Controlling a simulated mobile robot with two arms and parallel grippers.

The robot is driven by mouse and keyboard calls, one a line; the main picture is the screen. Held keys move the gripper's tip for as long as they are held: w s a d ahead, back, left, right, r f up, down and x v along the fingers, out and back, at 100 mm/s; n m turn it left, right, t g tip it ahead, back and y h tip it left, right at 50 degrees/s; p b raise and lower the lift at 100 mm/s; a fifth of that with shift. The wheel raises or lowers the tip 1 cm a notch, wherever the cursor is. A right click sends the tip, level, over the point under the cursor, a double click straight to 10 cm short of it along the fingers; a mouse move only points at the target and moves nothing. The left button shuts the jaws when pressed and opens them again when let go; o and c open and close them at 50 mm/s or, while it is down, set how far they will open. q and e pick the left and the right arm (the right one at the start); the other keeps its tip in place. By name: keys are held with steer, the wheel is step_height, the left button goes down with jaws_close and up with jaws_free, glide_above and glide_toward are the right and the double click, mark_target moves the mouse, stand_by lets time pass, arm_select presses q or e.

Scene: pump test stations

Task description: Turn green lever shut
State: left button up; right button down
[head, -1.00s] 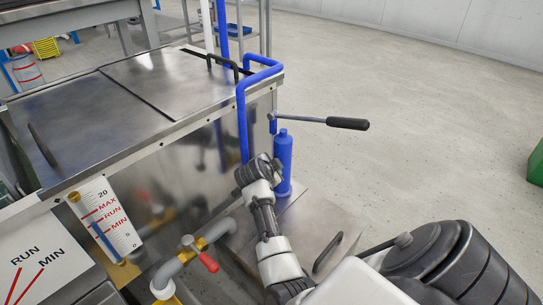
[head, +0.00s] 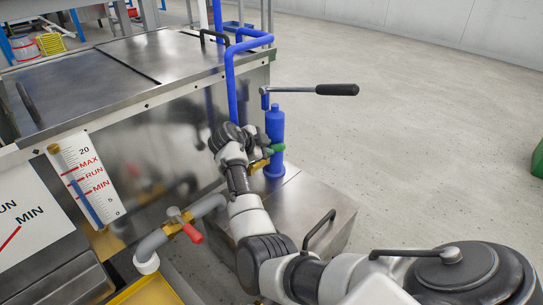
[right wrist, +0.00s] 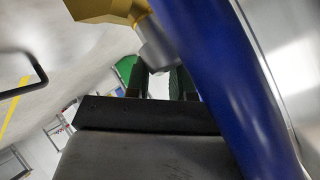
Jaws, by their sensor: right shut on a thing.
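The green lever (head: 276,148) shows as a small green piece beside the blue pump cylinder, with the brass valve body (head: 258,166) just below it. My right gripper (head: 263,150) is at the lever, largely hidden behind my own wrist in the head view. In the right wrist view the fingers (right wrist: 161,82) of my right gripper are close below the grey valve stem (right wrist: 157,45) and the yellow valve body (right wrist: 105,8). The gripper is shut on the lever; its grip is only partly visible. My left gripper is not in view.
A blue pump cylinder (head: 275,128) with a black-handled bar (head: 337,89) stands right beside my wrist. A blue pipe (head: 231,85) runs close by. A red-handled valve (head: 193,233) and a level gauge (head: 88,180) are at the left. Open floor lies to the right.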

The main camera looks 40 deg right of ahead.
steer(key=shift+a+f, duration=0.3)
steer(key=c, duration=1.3)
jaws_free()
steer(key=shift+w, duration=0.1)
steer(key=shift+o, duration=1.2)
steer(key=shift+w+f, duration=0.1)
steer(key=shift+o, duration=0.4)
steer(key=shift+w+a, duration=0.1)
steer(key=shift+w, duration=0.2)
steer(key=shift+s+d+r, duration=0.2)
